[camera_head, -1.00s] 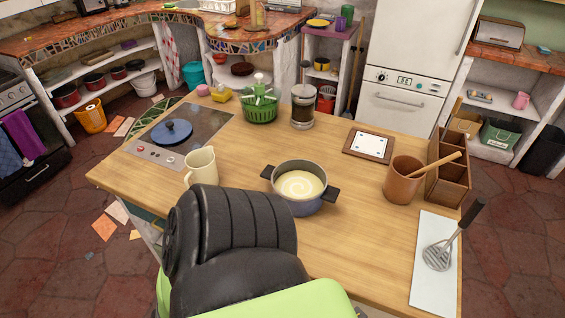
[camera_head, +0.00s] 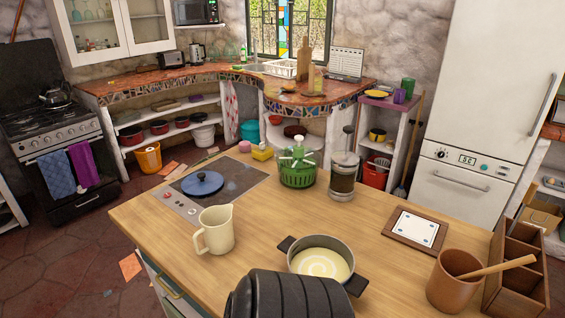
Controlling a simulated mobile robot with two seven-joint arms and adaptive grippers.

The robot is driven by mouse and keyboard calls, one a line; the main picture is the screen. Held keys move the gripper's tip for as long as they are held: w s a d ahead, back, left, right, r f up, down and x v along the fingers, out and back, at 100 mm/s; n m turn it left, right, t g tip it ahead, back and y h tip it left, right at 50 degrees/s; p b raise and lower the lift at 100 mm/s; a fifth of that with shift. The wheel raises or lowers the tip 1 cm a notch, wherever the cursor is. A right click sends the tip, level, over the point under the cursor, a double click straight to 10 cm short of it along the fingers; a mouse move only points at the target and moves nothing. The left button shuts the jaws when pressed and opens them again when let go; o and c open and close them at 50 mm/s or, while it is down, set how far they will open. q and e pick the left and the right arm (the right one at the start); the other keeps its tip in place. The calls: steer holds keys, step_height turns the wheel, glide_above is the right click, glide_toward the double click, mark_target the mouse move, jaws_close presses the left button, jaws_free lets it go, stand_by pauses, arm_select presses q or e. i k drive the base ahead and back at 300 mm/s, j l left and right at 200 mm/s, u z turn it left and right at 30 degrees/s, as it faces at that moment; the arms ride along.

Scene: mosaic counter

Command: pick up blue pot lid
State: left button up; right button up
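The blue pot lid (camera_head: 202,184) lies flat on the dark cooktop (camera_head: 236,178) at the left of the wooden counter, its knob on top. A dark pot (camera_head: 321,262) with a pale swirled filling stands uncovered near the counter's front edge. A black ribbed part of my own arm rises at the bottom middle, in front of the pot and well away from the lid. Neither of my grippers shows in the head view.
A cream jug (camera_head: 217,230) stands just in front of the cooktop. A green basket (camera_head: 297,168) and a glass press (camera_head: 343,176) stand behind and right. A framed tile (camera_head: 413,228), brown cup (camera_head: 453,281) and wooden caddy (camera_head: 518,275) occupy the right side. Bare wood (camera_head: 275,222) lies between.

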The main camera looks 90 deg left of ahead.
mark_target(203, 182)
steer(key=i+u, duration=0.1)
steer(key=u, duration=3.3)
